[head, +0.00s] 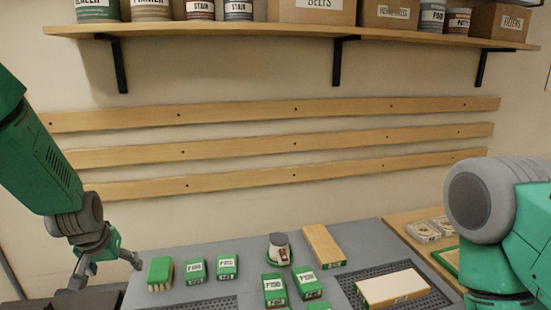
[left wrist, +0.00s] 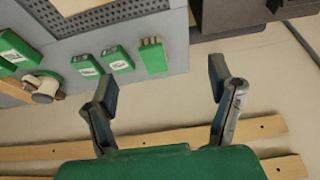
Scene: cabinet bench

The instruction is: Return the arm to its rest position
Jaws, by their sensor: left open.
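My left gripper (head: 108,268) is at the left of the head view, at the left end of the grey bench. Its fingers are spread and nothing is between them. In the left wrist view the same gripper (left wrist: 160,88) is open and empty, with the pale wall between its fingertips. My right arm (head: 500,225) shows at the right edge of the head view, but its gripper is out of the picture.
The bench (head: 350,236) bears several green boxes (head: 195,271), a green block with pale bristles (head: 160,273), a white-and-dark round tool (head: 279,248), a wooden block (head: 323,245) and a pale block (head: 392,287). Wooden rails (head: 290,143) and a loaded shelf (head: 290,36) are on the wall.

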